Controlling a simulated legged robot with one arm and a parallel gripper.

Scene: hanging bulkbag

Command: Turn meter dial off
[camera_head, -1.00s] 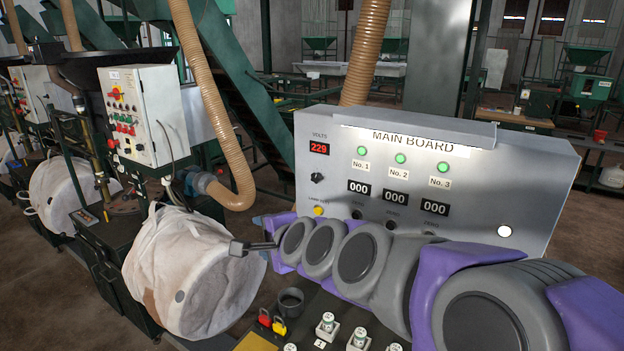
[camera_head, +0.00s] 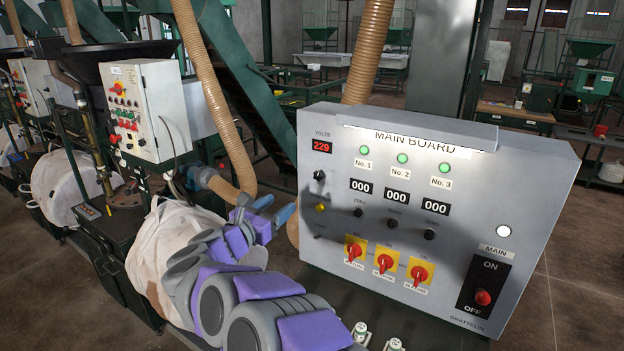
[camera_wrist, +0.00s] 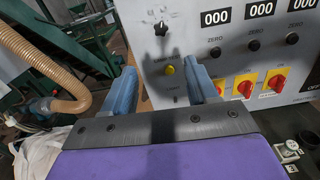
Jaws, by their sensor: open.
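A small black dial (camera_head: 320,175) sits on the grey main board (camera_head: 540,200), below the red VOLTS display (camera_head: 321,147) reading 229. In the wrist view the dial (camera_wrist: 161,28) is at top centre, beyond my fingers; its exact setting is too small to read. A yellow button (camera_head: 320,208) is below it. My gripper (camera_head: 276,207) is in front of the board's left edge, lower and left of the dial, apart from it. In the wrist view my two blue fingers (camera_wrist: 163,75) are spread, with nothing between them.
Three red switches on yellow plates (camera_head: 385,264) line the lower board. A MAIN ON/OFF switch (camera_head: 483,297) is at lower right. A tan hose (camera_head: 218,110), a white bag (camera_head: 170,240) and a control box (camera_head: 148,112) stand left. Small green-white items (camera_head: 360,331) lie below the board.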

